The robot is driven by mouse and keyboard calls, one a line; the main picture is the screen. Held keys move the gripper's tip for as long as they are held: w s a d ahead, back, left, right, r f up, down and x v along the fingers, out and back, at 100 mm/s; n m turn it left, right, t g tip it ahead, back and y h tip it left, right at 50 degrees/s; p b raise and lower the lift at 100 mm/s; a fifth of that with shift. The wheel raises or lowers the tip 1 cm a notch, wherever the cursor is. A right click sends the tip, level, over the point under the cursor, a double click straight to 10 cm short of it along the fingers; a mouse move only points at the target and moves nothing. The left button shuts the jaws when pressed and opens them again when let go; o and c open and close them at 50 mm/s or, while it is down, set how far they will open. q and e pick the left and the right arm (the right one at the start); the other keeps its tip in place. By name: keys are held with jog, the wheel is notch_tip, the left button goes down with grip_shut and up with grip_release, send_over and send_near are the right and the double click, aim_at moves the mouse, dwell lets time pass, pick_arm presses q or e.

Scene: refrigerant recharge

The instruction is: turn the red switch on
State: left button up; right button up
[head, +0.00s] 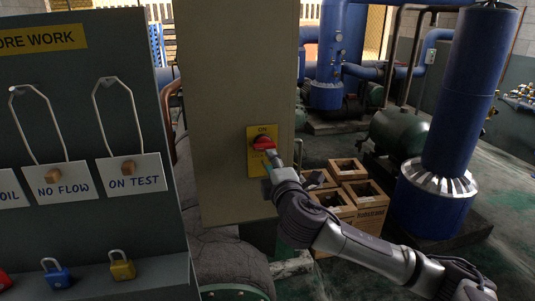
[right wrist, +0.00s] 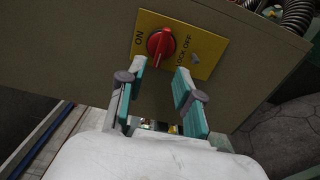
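The red switch (head: 263,143) is a round red knob on a yellow plate (head: 255,167) on a tall grey-beige cabinet. In the head view "ON" is printed above the knob. The right wrist view shows the knob (right wrist: 161,43) with "ON" to its left and "LOCK OFF" to its right. I cannot tell which label it points at. My right gripper (right wrist: 160,72) is open and empty, its teal-sided fingers apart. One fingertip is close to the knob's lower edge; contact is unclear. In the head view the right gripper (head: 272,157) is just below the knob. My left gripper is not in view.
A grey lockout board (head: 85,110) with hanging tags and padlocks stands at the left. Wooden crates (head: 365,193) stand on the floor beyond my right arm. A large blue pipe (head: 465,100) rises at the right. Rounded dark machinery (head: 230,255) lies below the cabinet.

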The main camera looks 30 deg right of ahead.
aim_at(265, 149)
jog(key=x, duration=0.6)
jog(key=shift+w+d+b, duration=0.15)
jog(key=shift+b, duration=0.25)
jog(key=shift+w+d, duration=0.1)
jog(key=shift+w, duration=0.2)
jog(key=shift+c, duration=0.3)
jog(key=shift+f, duration=0.1)
grip_shut()
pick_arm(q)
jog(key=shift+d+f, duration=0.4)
pick_arm(e)
jog(key=shift+f, duration=0.1)
